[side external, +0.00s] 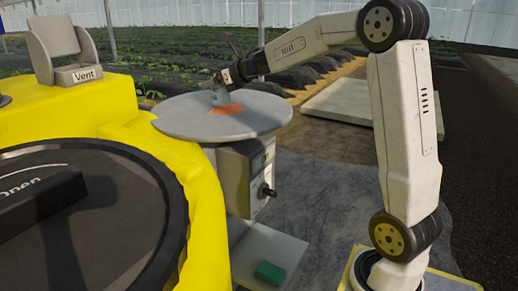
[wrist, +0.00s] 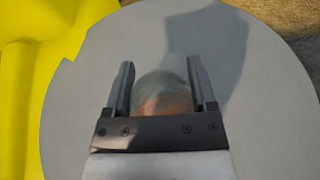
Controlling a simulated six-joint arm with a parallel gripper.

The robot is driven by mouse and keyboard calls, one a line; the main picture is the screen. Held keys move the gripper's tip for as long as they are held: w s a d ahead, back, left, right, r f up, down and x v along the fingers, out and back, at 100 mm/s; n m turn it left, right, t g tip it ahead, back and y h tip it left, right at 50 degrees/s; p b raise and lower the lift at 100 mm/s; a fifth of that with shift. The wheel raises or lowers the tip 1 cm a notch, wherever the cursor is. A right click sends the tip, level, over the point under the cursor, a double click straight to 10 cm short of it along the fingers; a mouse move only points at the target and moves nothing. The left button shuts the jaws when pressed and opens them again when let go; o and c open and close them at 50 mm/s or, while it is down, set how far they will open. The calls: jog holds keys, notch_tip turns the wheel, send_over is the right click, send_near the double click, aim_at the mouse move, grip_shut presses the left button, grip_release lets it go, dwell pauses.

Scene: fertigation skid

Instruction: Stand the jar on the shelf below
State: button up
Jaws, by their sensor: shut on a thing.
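In the side external view, my gripper (side external: 220,85) reaches in from the right at the jar's height.
A grey box with a knob (side external: 247,178) stands beneath the round top, above the shelf. A large yellow tank (side external: 95,108) with a black lid (side external: 85,235) fills the left, close to the round top. A vent piece (side external: 85,75) stands on the tank.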

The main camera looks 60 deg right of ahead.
jog(key=shift+r, duration=0.85)
jog(key=s+a+r, duration=0.4)
jog(key=s+r, duration=0.6)
jog(key=s, duration=0.3)
jog(key=shift+s+r, duration=0.2)
jog(key=shift+a, duration=0.1)
jog(key=w+a, duration=0.3)
jog(key=a, duration=0.5)
jog(key=shift+a+r, duration=0.35)
jog(key=shift+a, duration=0.05)
